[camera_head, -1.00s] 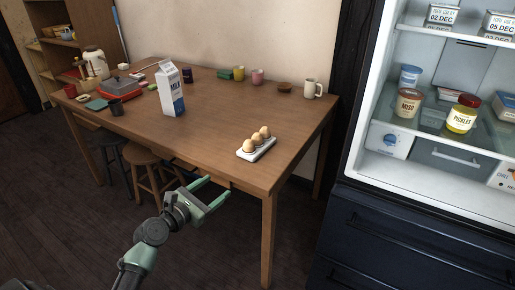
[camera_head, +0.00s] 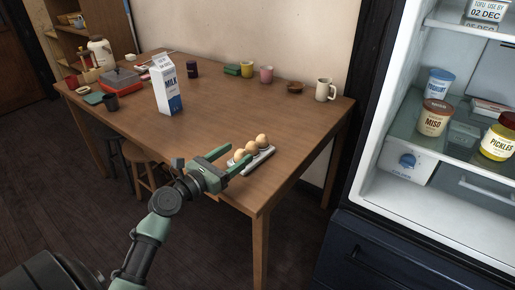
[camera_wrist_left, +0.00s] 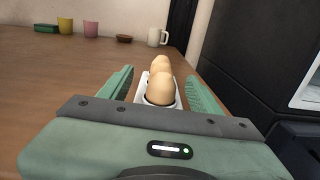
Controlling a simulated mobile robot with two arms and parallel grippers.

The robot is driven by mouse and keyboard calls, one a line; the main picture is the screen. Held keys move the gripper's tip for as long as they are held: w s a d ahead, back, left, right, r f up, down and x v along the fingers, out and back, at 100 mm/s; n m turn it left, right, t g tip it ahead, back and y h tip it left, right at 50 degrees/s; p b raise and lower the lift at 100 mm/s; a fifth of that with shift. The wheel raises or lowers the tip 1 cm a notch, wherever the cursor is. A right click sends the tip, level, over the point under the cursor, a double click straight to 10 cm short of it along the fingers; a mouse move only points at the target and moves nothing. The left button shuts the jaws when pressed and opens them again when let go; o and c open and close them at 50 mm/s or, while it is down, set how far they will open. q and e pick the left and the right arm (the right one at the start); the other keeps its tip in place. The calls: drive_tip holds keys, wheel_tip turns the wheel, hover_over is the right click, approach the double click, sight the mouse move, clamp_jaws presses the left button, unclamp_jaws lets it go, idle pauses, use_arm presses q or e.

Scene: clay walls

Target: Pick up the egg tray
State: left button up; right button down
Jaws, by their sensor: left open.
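The egg tray (camera_head: 264,156) is a small white tray with brown eggs in a row, near the right front corner of the wooden table. My left gripper (camera_head: 234,160) is open at the tray's near left end in the head view. In the left wrist view the tray (camera_wrist_left: 144,88) lies ahead, between the two spread green fingers (camera_wrist_left: 160,90). I cannot tell whether the fingers touch it. Part of the tray is hidden behind a finger in the head view. My right gripper is not in view.
The wooden table (camera_head: 215,120) has clear room around the tray. A milk carton (camera_head: 166,85) stands upright further back, and a white mug (camera_head: 325,90) at the back right. The open fridge (camera_head: 395,200) stands right of the table. A stool (camera_head: 146,170) is under the table's left side.

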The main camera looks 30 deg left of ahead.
sight(252, 142)
use_arm(q)
drive_tip(key=shift+w+d+r, duration=0.1)
drive_tip(key=shift+w+d, duration=0.1)
drive_tip(key=shift+w, duration=0.75)
drive_tip(key=w, duration=0.2)
drive_tip(key=w+d+b, duration=0.1)
drive_tip(key=w, duration=0.2)
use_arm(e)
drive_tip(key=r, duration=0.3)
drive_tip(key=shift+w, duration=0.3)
use_arm(q)
drive_tip(key=shift+c, duration=0.3)
clamp_jaws()
